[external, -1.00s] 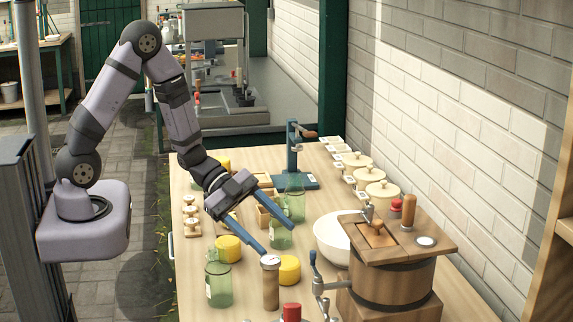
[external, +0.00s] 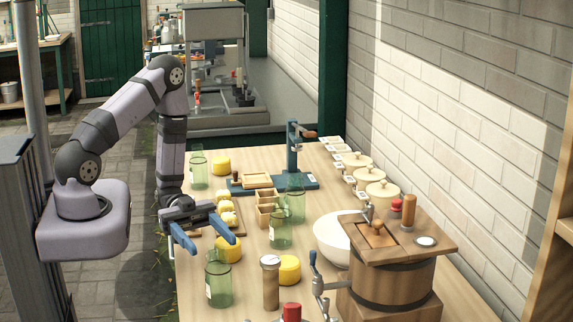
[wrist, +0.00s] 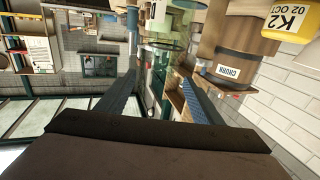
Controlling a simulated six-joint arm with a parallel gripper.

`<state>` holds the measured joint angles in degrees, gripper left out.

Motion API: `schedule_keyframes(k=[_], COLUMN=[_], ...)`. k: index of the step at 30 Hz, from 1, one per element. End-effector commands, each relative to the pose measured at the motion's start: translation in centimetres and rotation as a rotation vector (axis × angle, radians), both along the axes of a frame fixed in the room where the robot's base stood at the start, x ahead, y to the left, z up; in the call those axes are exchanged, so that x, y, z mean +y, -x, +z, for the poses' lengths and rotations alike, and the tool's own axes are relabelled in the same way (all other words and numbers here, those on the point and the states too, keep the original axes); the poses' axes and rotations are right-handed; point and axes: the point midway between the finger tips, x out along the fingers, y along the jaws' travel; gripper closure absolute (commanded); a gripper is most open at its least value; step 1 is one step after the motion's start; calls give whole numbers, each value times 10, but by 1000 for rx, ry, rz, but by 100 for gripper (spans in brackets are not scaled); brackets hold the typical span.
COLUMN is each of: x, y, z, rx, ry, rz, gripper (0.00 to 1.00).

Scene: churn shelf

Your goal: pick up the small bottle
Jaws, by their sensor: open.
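Several green glass bottles stand upright on the wooden bench in the external view. One labelled bottle (external: 218,284) is at the front left, a labelled one (external: 280,233) is near the middle, another (external: 295,203) is just behind it, and one (external: 198,172) is at the back left. I cannot tell for sure which is the small bottle. My gripper (external: 212,246) is open and empty, its fingers spread just above and behind the front-left bottle. In the wrist view, pale green glass (wrist: 170,42) shows beyond my open fingers (wrist: 163,82).
A wooden churn (external: 390,280) stands at the right, beside the brick wall. A blue press (external: 292,160) stands at the back.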

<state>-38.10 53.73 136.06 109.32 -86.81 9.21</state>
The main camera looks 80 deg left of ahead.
Motion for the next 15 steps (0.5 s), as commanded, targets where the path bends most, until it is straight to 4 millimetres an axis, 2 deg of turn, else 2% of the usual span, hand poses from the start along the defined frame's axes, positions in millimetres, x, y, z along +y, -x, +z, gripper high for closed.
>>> schedule_keyframes(k=[15], x=[-20], y=[-7], z=[-1], rx=[0], ry=[-1], rz=[0], gripper=[40])
